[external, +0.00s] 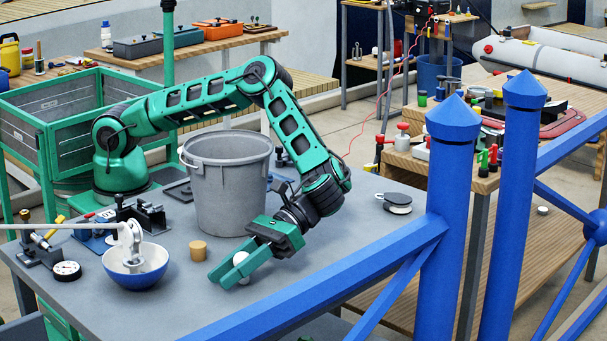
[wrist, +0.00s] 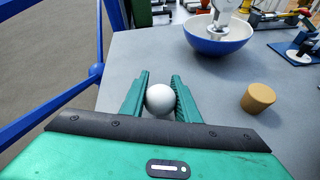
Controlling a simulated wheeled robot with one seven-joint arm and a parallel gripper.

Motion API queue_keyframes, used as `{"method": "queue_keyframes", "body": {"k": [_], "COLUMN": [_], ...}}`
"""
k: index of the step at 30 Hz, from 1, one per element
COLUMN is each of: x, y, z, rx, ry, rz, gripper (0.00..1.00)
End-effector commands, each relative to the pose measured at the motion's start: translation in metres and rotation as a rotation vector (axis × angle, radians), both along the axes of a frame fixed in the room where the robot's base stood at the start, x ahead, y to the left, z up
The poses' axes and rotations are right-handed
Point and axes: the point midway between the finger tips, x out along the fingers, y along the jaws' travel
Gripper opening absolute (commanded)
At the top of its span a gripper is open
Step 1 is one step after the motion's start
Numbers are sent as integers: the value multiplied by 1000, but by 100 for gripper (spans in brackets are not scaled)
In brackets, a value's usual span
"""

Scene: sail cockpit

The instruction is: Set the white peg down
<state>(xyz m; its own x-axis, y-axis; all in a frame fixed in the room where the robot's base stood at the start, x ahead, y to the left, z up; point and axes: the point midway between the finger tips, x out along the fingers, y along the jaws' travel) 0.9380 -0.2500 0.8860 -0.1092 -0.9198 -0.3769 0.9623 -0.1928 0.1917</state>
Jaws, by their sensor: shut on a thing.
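The white peg (external: 240,259) shows in the external view as a small rounded white thing between the fingers of my gripper (external: 236,271). In the wrist view, the white peg (wrist: 160,99) shows its round top between the two green fingers of my gripper (wrist: 161,88). The gripper is shut on it, low over the grey table (external: 330,215) near its front edge. The peg's lower part is hidden, and I cannot tell whether it touches the table.
A tan cylinder (external: 198,250) stands left of my gripper. A blue and white bowl (external: 137,279) with a white fitting stands further left. A grey bucket (external: 228,195) stands behind. Blue rails (external: 320,283) run along the front edge. A dark round puck (external: 397,203) lies at the right.

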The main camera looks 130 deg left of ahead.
Motion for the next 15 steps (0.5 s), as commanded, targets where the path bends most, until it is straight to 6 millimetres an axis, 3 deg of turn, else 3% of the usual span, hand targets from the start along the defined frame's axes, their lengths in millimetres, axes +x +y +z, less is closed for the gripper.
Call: {"method": "queue_keyframes", "body": {"k": [2,3,5,15], "x": [0,0,0,0], "y": [0,0,0,3], "z": [0,0,0,1], "rx": [0,0,0,0], "ry": [1,1,1,1], "rz": [0,0,0,1], "gripper": [7,36,47,47]}}
